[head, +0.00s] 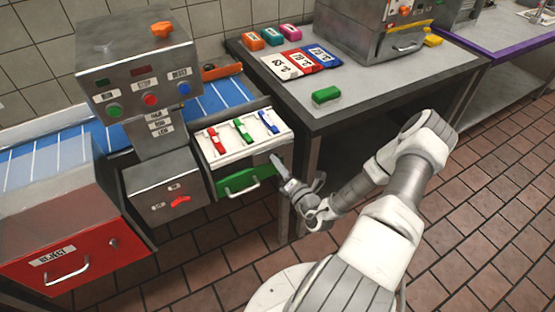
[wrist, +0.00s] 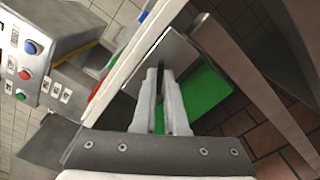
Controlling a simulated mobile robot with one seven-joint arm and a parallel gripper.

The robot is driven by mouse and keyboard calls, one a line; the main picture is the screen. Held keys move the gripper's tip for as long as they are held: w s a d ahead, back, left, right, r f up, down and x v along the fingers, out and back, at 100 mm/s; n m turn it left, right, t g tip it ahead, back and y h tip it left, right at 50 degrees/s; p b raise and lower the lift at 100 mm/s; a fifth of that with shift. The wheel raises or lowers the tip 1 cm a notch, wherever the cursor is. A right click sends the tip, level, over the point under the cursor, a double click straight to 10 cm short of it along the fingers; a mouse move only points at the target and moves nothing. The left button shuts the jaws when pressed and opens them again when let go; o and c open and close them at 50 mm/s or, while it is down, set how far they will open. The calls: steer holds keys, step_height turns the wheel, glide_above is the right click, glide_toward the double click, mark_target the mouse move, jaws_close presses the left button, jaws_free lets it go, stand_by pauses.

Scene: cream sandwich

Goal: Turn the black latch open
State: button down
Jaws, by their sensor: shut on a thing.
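My gripper (head: 277,163) is at the right end of the grey drawer unit, just right of the green handle panel (head: 240,181). In the wrist view my gripper (wrist: 160,72) has its fingers close together on a thin dark piece, the black latch (wrist: 160,88), against a grey metal plate (wrist: 172,56). The latch shows only as a narrow strip between the fingers, so its turn angle cannot be told. In the head view my fingers hide it. The green panel also shows in the wrist view (wrist: 205,92), beside the fingers.
A white tray (head: 216,164) with red, green and blue switches tops the drawer unit. A control box (head: 140,75) with buttons stands to the left. A steel table (head: 262,70) with colored blocks stands behind, its dark leg (head: 308,160) close to my gripper. Tiled floor lies open at right.

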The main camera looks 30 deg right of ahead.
steer(key=shift+f+m+p, duration=0.1)
steer(key=shift+m+p, duration=0.75)
steer(key=shift+m, duration=2.45)
steer(key=c, duration=1)
jaws_free()
steer(key=shift+o, duration=0.2)
